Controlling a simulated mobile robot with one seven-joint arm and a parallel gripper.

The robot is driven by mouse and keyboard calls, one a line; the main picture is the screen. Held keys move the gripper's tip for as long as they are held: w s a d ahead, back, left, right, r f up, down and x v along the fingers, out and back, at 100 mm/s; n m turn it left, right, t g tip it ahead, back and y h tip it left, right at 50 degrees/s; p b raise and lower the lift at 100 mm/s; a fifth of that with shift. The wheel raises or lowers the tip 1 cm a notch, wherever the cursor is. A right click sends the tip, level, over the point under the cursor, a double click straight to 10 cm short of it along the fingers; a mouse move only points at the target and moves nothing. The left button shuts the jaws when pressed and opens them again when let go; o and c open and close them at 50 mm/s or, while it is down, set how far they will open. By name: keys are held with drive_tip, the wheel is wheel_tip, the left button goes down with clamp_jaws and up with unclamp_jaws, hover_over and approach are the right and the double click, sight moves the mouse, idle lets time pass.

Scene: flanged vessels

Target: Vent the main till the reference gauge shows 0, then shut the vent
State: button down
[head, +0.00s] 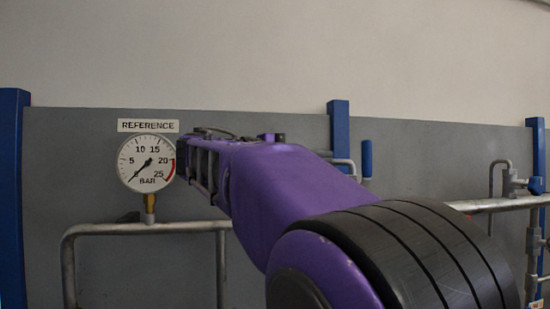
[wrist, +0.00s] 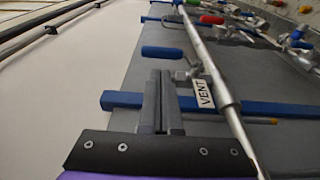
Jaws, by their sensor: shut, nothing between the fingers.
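The reference gauge (head: 147,164) is a round white dial under a REFERENCE sign (head: 148,126). Its needle points to the lower left, below the 5 mark, at or close to the scale's zero end. In the wrist view, a VENT label (wrist: 205,94) hangs by a small valve with a blue handle (wrist: 162,52). That handle sticks out crosswise to the long grey pipe (wrist: 207,62). My gripper (wrist: 160,74) is shut and empty, its fingertips close to the blue handle, with no contact clearly visible.
A blue post (wrist: 125,100) runs behind the fingers on the grey panel (head: 430,145).

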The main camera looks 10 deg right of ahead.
sight(363, 157)
drive_tip(key=x, duration=0.7)
drive_tip(key=shift+w+d, duration=0.15)
drive_tip(key=shift+d, duration=0.25)
drive_tip(key=shift+d+r, duration=0.1)
drive_tip(key=shift+d+y, duration=0.1)
drive_tip(key=shift+y, duration=0.2)
